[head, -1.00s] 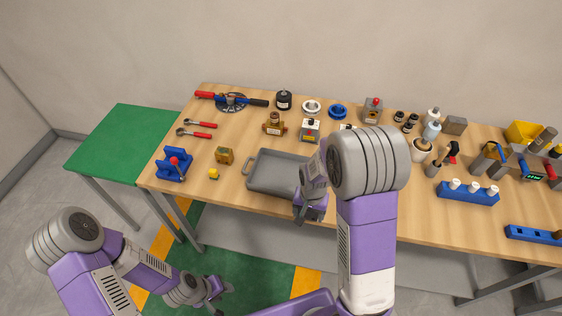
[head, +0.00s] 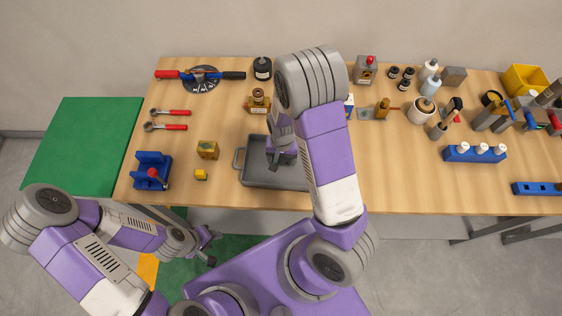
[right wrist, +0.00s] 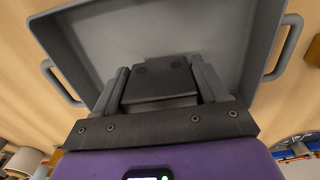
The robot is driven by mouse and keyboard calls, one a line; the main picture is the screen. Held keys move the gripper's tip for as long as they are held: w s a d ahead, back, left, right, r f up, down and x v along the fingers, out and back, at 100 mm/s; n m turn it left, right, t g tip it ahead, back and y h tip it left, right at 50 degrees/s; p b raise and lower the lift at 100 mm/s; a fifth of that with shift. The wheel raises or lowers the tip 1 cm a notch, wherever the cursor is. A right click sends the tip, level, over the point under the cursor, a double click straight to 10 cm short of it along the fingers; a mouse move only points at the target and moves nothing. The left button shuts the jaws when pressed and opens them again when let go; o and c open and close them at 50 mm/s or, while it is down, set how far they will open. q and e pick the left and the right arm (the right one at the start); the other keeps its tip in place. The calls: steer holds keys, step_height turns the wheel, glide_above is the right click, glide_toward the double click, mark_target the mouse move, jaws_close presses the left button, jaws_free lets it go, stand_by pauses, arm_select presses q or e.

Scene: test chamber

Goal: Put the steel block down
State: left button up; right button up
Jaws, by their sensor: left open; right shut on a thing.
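The steel block (right wrist: 160,82) is a dark grey block with two round marks, held between the fingers of my right gripper (right wrist: 160,76) in the right wrist view. In the head view my right gripper (head: 281,160) is over the grey tray (head: 243,178), and the block is hidden or too small to make out. The tray, with handles at its ends, also shows in the right wrist view (right wrist: 250,40). Whether the block touches the tray floor I cannot tell. My left gripper (head: 207,246) is open and empty, low in front of the table.
Left of the tray are a brass block (head: 208,150), a small yellow piece (head: 201,175) and a blue vise-like fixture (head: 152,172). Another grey block (head: 454,76) stands at the back right. A blue rack (head: 474,153) stands right of the tray.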

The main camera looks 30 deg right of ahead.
mark_target(282, 164)
steer(key=shift+w+f, duration=0.1)
steer(key=shift+f, duration=0.3)
step_height(282, 164, down, 3)
steer(key=shift+f, duration=0.2)
steer(key=shift+b, duration=0.3)
steer(key=o, duration=0.5)
steer(key=shift+f, duration=0.15)
steer(key=o, duration=0.5)
